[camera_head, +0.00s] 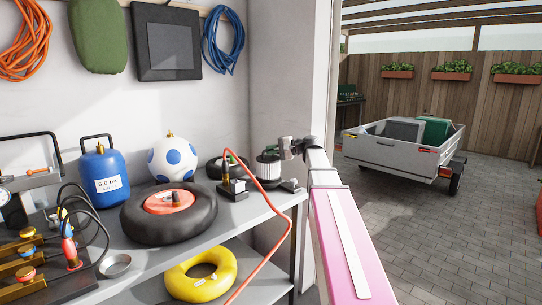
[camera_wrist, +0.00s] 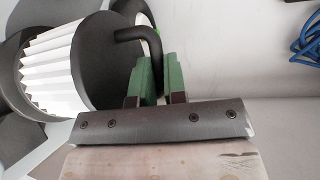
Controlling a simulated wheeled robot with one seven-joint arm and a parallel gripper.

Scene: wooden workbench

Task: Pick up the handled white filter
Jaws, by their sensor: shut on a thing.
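The handled white filter (camera_head: 268,166) is a pleated white cylinder with dark end caps, near the right end of the bench. In the wrist view its white pleats (camera_wrist: 55,68) fill the upper left, beside a dark round end plate. A black bent handle (camera_wrist: 135,35) comes off that plate and passes down between the green fingers. My gripper (camera_wrist: 160,75) is shut on this handle. In the head view my gripper (camera_head: 292,148) is at the filter's upper right, small and partly hidden by my arm. Whether the filter touches the bench cannot be told.
A wall post (camera_head: 318,70) stands close behind my arm.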

